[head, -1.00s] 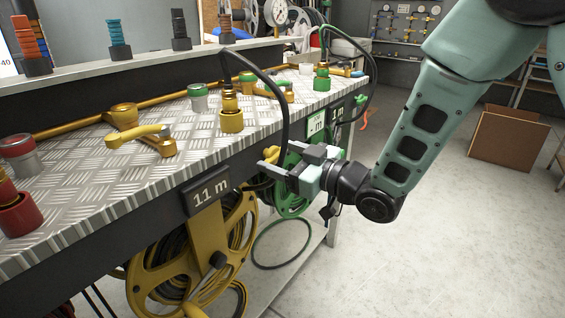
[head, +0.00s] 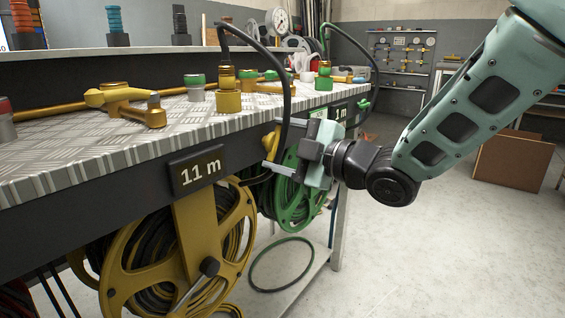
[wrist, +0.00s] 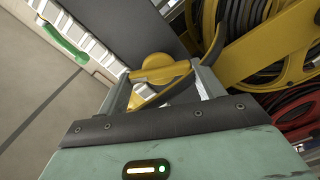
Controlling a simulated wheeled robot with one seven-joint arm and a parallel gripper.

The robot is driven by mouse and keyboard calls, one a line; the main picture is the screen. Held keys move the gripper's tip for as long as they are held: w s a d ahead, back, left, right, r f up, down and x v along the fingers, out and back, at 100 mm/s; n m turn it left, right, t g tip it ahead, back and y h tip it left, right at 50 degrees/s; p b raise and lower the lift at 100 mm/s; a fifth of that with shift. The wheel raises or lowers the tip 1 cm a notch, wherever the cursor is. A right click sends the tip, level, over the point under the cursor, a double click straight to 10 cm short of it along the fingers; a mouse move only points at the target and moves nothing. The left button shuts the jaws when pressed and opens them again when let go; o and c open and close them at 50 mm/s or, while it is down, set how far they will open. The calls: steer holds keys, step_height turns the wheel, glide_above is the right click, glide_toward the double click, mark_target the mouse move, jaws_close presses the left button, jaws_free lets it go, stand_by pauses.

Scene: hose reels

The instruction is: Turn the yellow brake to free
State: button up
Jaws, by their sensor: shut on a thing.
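My gripper (head: 273,148) has one finger above and one below the brake in the head view. It is shut on the brake; in the wrist view the gripper (wrist: 163,90) has its fingers on either side of the lever. The lever's exact setting cannot be read, as the fingers and a dark hose partly cover it.
A dark hose (head: 288,80) arcs down past my fingers. A green reel (head: 297,200) hangs close behind my gripper. Yellow valves and fittings stand on the bench top (head: 70,155).

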steer(key=n+b, duration=0.4)
steer(key=shift+f, duration=0.35)
steer(key=shift+c, duration=0.2)
steer(key=shift+r+n+b, duration=0.1)
steer(key=shift+n+b, duration=0.5)
steer(key=shift+b, duration=0.25)
steer(key=o, duration=1)
steer(key=shift+r, duration=0.1)
steer(key=shift+s+d, duration=0.1)
